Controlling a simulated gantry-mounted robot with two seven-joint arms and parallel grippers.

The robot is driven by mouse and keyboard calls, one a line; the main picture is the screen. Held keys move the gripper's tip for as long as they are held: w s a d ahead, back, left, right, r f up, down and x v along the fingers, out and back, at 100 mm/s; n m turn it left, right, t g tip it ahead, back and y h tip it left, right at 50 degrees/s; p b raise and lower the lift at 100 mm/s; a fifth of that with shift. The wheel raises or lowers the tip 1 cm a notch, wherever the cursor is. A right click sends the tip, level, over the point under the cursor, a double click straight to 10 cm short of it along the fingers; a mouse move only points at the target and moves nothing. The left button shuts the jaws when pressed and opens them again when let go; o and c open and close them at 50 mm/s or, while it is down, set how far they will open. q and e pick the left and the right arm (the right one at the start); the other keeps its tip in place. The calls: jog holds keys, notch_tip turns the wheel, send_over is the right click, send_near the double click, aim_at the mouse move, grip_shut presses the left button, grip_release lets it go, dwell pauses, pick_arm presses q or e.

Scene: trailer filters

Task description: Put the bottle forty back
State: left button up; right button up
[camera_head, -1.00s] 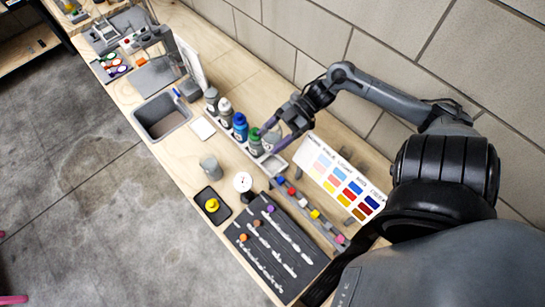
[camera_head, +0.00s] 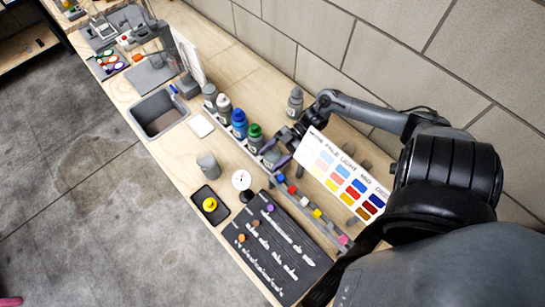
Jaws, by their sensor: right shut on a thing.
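My right gripper (camera_head: 277,159) is at the near end of a pale bottle rack. It is shut on a grey bottle (camera_head: 271,155), partly hidden by the fingers. This bottle appears to stand in the end place of the rack, beside the green-capped bottle (camera_head: 255,137); I cannot tell whether it is fully seated. Further along the row stand a blue bottle (camera_head: 239,123), a white-capped bottle (camera_head: 224,107) and a grey bottle (camera_head: 210,96). I cannot read any labels. My left gripper is not in view.
Another grey bottle (camera_head: 295,102) stands near the wall behind my right arm. A colour chart (camera_head: 343,172) leans right of the gripper. A grey bin (camera_head: 159,116) is left.

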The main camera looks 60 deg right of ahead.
jog(key=shift+f, duration=0.2)
jog(key=o, duration=1.4)
jog(key=shift+f, duration=0.15)
jog(key=shift+f+b, duration=0.15)
jog(key=shift+b, duration=0.25)
jog(key=v, duration=0.5)
jog(key=shift+s+d, duration=0.15)
jog(key=shift+d, duration=0.15)
jog(key=shift+v, duration=0.95)
jog(key=shift+p, duration=0.35)
